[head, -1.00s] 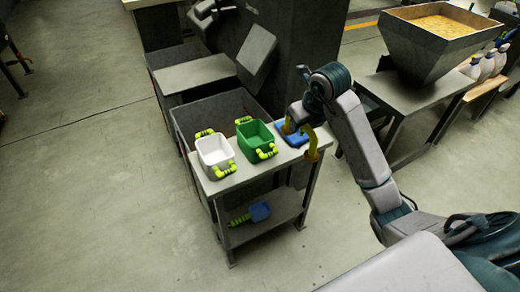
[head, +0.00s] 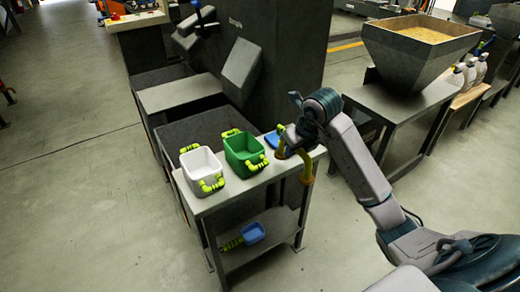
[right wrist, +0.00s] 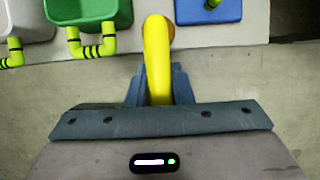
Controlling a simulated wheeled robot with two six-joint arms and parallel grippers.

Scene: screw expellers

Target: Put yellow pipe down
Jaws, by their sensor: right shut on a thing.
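My right gripper (head: 290,143) is shut on the yellow pipe (head: 307,167), at the right end of the small grey table. In the right wrist view the yellow pipe (right wrist: 157,55) stands between the two fingers (right wrist: 156,88) and reaches toward the table edge. An orange-brown end shows there beside it. The pipe looks curved, and part of it hangs outside the table edge in the head view. I cannot tell whether it touches the table. My left gripper is not in view.
On the table (head: 218,200) stand a white box (head: 201,165) and a green box (head: 243,150) with yellow-green handles. A blue item (head: 271,140) lies near the gripper. A blue scoop (head: 253,233) is on the lower shelf. A hopper (head: 420,45) stands right; open floor lies left.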

